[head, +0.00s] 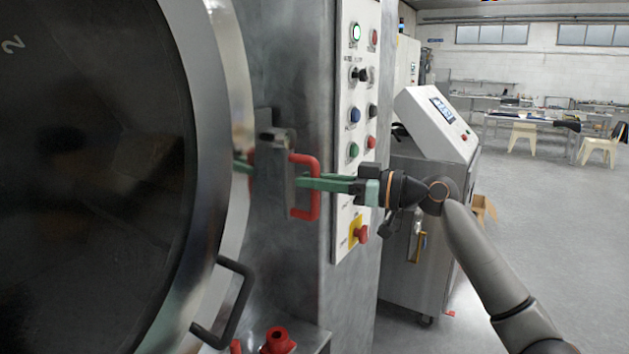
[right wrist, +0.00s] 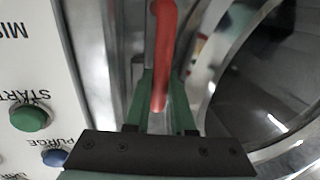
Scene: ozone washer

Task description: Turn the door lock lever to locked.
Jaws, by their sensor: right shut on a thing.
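The door lock lever is a red U-shaped handle (head: 314,168) on a steel bracket (head: 272,165) at the edge of the washer's front, beside the round door. My right gripper (head: 303,183) reaches it from the right, its green fingers at the lever's lower half. In the right wrist view the red lever (right wrist: 163,45) runs down between the two green fingers (right wrist: 161,95), which are shut on it. The fingertips are partly hidden by the lever and bracket. Bits of green and red left of the bracket may be reflections. My left gripper is out of view.
The large round door (head: 95,170) with its steel rim fills the left, with a black door handle (head: 235,300) below. A button panel (head: 354,120) stands right of the lever, with a red knob (head: 361,234) low on it. A grey cabinet (head: 425,170) stands behind my right arm.

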